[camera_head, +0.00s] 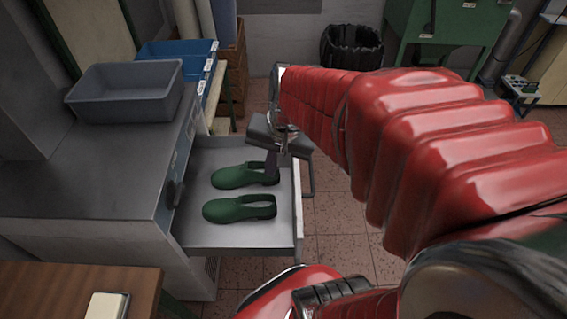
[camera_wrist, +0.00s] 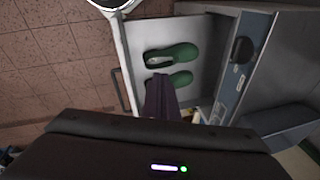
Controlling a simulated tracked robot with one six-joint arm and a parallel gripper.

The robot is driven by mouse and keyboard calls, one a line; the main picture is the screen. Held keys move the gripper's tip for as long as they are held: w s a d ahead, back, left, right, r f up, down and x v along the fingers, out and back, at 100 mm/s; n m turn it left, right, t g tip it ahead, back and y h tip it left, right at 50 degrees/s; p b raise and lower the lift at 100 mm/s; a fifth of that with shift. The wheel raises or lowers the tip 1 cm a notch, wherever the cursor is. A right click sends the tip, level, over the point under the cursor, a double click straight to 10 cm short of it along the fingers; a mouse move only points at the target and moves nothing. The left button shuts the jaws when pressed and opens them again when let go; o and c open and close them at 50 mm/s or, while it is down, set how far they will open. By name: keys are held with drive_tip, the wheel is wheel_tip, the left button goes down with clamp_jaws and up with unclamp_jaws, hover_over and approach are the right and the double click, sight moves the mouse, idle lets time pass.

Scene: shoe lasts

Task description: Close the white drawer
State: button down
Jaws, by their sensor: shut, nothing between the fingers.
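The white drawer (camera_head: 233,234) is pulled out of the grey cabinet, with its front panel (camera_head: 297,205) to the right and a bar handle on the outer side. Two green shoe lasts (camera_head: 240,209) lie inside it, and they also show in the wrist view (camera_wrist: 172,53). My gripper (camera_head: 272,165) is shut and empty. It points down over the far end of the drawer, near the farther last; I cannot tell whether it touches anything. In the wrist view the drawer (camera_wrist: 195,30) lies beyond my dark fingers (camera_wrist: 161,95), with its handle (camera_wrist: 121,90) on the left.
A grey bin (camera_head: 125,92) stands on the cabinet top (camera_head: 80,180), with blue crates (camera_head: 178,50) behind it. A wooden table (camera_head: 70,290) is at the front left. A black waste bin (camera_head: 351,48) stands at the back. Tiled floor (camera_head: 335,225) is free to the drawer's right.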

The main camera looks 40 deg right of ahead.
drive_tip(key=s+d+f+m+y, duration=0.1)
drive_tip(key=s+d+f+m, duration=0.1)
drive_tip(key=d+f+m, duration=0.5)
drive_tip(key=s+d+f+m+y, duration=0.2)
drive_tip(key=s+d+f+m, duration=0.1)
drive_tip(key=d+f+m, duration=0.5)
drive_tip(key=d+f, duration=0.3)
drive_tip(key=shift+s+d+f+m, duration=0.2)
drive_tip(key=shift+s+d+m, duration=0.1)
drive_tip(key=shift+s+d, duration=0.05)
drive_tip(key=shift+g, duration=0.3)
drive_tip(key=w+a+f, duration=0.4)
drive_tip(key=a+f, duration=0.2)
drive_tip(key=f, duration=0.3)
drive_tip(key=shift+w+a, duration=0.2)
drive_tip(key=shift+f, duration=0.1)
